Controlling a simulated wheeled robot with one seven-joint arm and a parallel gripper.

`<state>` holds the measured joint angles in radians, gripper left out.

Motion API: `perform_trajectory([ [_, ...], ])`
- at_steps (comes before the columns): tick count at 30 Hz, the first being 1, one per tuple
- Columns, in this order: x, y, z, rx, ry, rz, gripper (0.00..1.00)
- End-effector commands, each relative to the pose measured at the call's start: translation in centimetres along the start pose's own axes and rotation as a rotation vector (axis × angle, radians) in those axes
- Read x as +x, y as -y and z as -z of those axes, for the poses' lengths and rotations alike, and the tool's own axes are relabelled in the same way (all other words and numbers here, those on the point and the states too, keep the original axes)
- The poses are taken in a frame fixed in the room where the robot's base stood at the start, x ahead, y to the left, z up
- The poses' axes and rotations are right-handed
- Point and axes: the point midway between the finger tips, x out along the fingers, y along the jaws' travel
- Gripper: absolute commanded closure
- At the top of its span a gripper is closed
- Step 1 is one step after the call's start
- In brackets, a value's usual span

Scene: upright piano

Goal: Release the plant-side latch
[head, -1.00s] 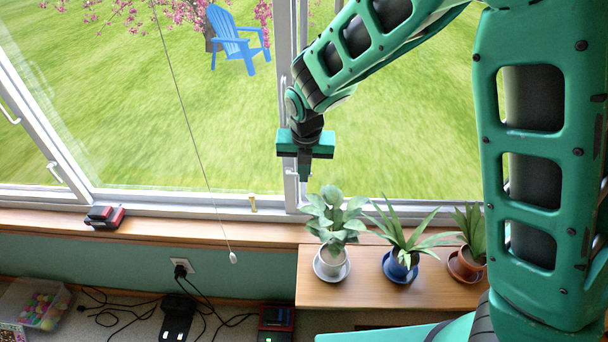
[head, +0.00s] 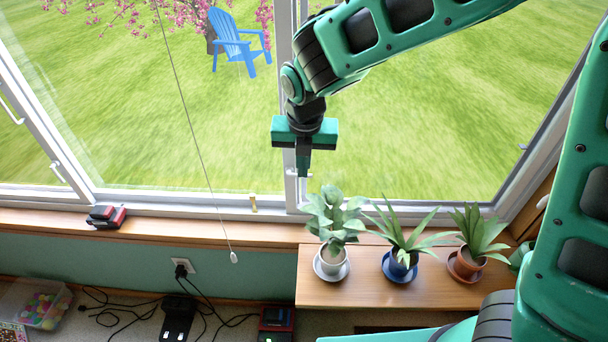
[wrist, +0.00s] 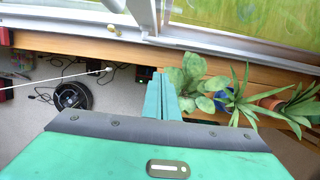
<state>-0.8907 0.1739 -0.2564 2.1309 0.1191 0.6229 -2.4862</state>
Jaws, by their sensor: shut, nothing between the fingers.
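My gripper (head: 303,172) is shut and empty, pointing down in front of the white window post above the potted plants. Its closed fingers (wrist: 161,97) also show in the wrist view, beside the leaves of the left plant. The white window post (head: 287,110) stands between two panes. A slim white latch-like part shows low on this post, just under the fingertips, partly hidden by the gripper; I cannot tell its position or whether the fingers touch it. A small white fitting (head: 522,147) sits on the right window frame, beyond the plants.
Several potted plants stand on a wooden shelf: a white pot (head: 333,263), a blue pot (head: 400,268) and a terracotta pot (head: 465,266). A brass fitting (head: 253,204) is on the sill frame. A pull cord (head: 196,150) hangs at left. Dark boxes (head: 106,216) lie on the sill.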

Motion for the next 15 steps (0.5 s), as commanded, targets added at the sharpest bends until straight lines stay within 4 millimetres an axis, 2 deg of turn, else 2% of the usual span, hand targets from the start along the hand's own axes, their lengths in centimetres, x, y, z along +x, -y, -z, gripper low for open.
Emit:
perform_trajectory([
  [7, -1.1, 0.1, 0.0, 0.002, -0.001, 0.001, 1.0],
  [10, -1.3, 1.0, -0.2, 0.049, -0.003, 0.005, 1.0],
  [13, -1.9, 3.6, -0.7, 0.199, -0.01, 0.018, 1.0],
  [15, -2.4, 6.6, -1.0, 0.368, -0.017, 0.032, 1.0],
])
